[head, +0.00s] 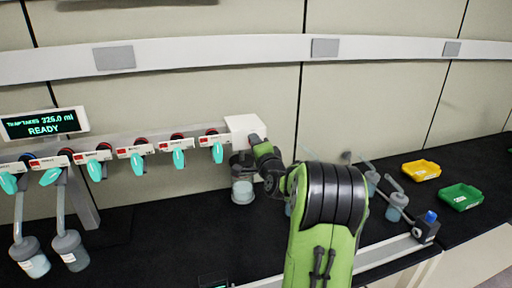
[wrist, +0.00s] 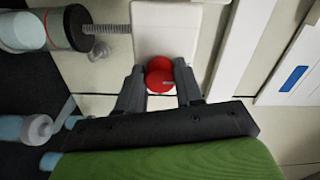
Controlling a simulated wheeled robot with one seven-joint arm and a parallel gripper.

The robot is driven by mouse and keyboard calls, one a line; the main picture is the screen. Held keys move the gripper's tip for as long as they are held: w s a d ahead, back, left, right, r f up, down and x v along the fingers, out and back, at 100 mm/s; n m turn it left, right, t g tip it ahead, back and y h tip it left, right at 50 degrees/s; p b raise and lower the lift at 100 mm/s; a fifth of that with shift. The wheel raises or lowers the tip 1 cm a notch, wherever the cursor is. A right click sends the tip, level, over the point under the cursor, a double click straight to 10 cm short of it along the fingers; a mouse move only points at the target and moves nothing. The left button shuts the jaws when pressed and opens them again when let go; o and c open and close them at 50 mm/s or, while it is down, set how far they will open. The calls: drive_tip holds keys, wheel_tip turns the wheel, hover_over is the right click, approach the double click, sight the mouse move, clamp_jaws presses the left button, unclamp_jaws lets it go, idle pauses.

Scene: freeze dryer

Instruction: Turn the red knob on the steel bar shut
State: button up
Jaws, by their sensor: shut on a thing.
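The red knob (wrist: 159,77) shows in the wrist view on the face of a white block at the end of the steel bar. My gripper (wrist: 159,86) is around it, with one dark finger on each side, shut on the knob. In the head view the white block (head: 244,127) stands at the right end of the steel bar (head: 112,138). My gripper (head: 258,142) is at the block's right side there, and the knob is hidden behind it.
Several teal-handled valves (head: 138,163) line the bar to the left. A display (head: 43,124) reads READY. A clear jar (head: 243,190) stands below the block. Flasks (head: 397,205) and yellow (head: 421,170) and green bins (head: 461,196) are on the right.

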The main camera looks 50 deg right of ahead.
drive_tip(key=o, duration=1)
drive_tip(key=shift+o, duration=0.2)
drive_tip(key=b+v, duration=0.4)
drive_tip(key=v, duration=1.1)
drive_tip(key=shift+s+a, duration=0.15)
drive_tip(key=shift+s, duration=0.2)
